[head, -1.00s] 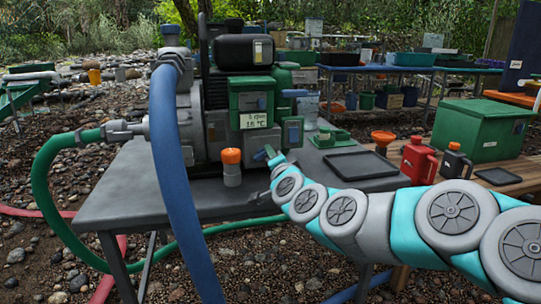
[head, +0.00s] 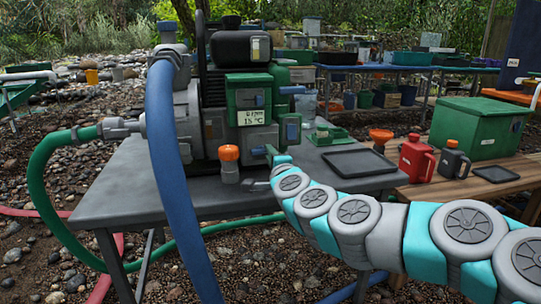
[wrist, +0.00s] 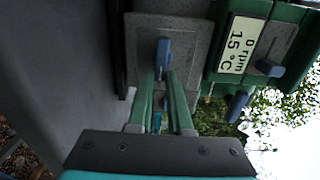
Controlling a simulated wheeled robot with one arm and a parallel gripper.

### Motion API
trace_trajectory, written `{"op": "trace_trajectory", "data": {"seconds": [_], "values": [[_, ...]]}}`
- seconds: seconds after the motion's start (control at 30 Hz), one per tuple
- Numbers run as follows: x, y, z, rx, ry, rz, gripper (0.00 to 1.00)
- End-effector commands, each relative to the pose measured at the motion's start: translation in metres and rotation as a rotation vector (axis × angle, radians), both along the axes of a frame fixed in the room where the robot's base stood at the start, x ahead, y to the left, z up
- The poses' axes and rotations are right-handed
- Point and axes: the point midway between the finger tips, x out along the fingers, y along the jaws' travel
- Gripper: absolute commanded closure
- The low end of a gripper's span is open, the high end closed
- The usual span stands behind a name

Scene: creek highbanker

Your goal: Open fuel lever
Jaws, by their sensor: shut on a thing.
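The engine (head: 235,95) stands on the grey table, with a green panel and a display reading 0 rpm and 15 °C. In the wrist view, a small blue lever (wrist: 163,52) sticks out from a grey plate. I take it to be the fuel lever, but no label shows. My gripper (wrist: 163,76) has its green fingers closed on this lever's near end. In the head view my gripper (head: 270,151) is low at the engine's front, right of an orange-capped fitting (head: 229,154). The lever is small there, and its grip is largely hidden.
More blue levers sit close by on the engine: one on the green panel (head: 260,101) and one to its upper right (head: 292,90). A thick blue hose (head: 178,170) crosses the front. A black tray (head: 358,163) lies right on the table.

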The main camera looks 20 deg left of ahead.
Motion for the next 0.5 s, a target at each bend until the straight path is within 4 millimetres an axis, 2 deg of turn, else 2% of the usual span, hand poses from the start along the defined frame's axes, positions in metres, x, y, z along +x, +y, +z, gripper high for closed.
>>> {"op": "trace_trajectory", "data": {"seconds": [0.3,0.33,0.5], "values": [[-0.0017,0.0024,-0.0026,-0.001,0.005,0.006,1.0],[-0.0017,0.0024,-0.0026,-0.001,0.005,0.006,0.79],[-0.0014,0.002,-0.0018,-0.001,0.003,0.005,0.6]]}}
